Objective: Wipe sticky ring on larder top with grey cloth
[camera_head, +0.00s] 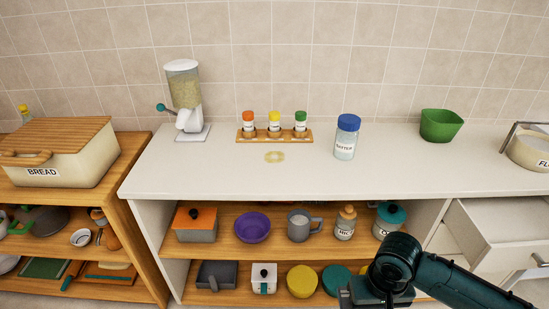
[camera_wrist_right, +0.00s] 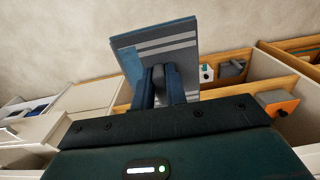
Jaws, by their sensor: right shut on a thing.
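The sticky ring (camera_head: 275,156) is a pale yellow mark on the white larder top (camera_head: 215,172), just in front of the spice rack. My right gripper (camera_wrist_right: 160,84) is shut on the grey cloth (camera_wrist_right: 165,46), a flat folded piece with pale stripes and a blue edge band. In the head view my right arm comes in at the bottom right, low in front of the shelves and well apart from the ring. The cloth and fingertips are hidden there. My left gripper is in neither view.
A wooden rack (camera_head: 275,137) with three spice jars stands behind the ring. A blue-lidded jar (camera_head: 346,137) stands to its right, a dispenser (camera_head: 186,100) to its left. A green bowl (camera_head: 441,125) is farther right. An open drawer (camera_head: 500,235) juts out at right. The top's front is clear.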

